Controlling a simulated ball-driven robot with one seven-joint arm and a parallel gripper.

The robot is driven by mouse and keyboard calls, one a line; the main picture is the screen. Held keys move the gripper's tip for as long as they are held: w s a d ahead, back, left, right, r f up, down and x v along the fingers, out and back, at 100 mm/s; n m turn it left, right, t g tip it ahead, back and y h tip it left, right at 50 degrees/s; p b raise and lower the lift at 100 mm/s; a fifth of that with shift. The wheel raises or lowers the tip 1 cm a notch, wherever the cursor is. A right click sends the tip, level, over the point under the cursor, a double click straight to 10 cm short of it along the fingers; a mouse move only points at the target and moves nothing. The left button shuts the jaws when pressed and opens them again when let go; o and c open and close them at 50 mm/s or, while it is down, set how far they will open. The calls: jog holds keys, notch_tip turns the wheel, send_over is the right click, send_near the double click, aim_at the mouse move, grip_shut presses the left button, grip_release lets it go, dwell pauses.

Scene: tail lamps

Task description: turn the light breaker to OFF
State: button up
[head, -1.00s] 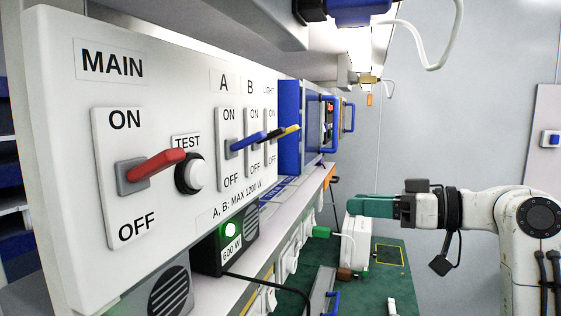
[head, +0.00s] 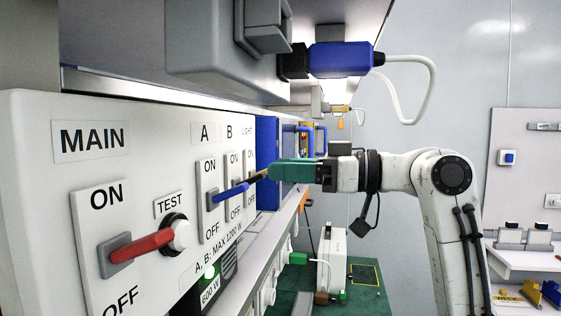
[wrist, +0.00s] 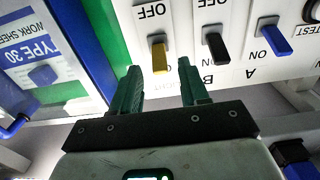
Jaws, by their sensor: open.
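The light breaker is a yellow lever (head: 259,176) on the white panel (head: 28,190), right of the A and B levers. My gripper (head: 271,172) is open, with teal fingers pointing at the panel. In the wrist view my gripper (wrist: 160,80) has one finger on each side of the yellow lever's line, just short of its tip. Contact cannot be told.
The blue A lever (head: 233,190) and the black B lever (wrist: 215,48) are beside the yellow one. The red MAIN lever (head: 140,246) and TEST button (head: 180,235) are farther left. A grey box with a blue plug (head: 340,60) hangs above. A blue-framed unit (head: 267,150) adjoins the panel.

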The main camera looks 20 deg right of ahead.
jog(key=shift+x, duration=0.8)
jog(key=shift+c, duration=0.2)
grip_shut()
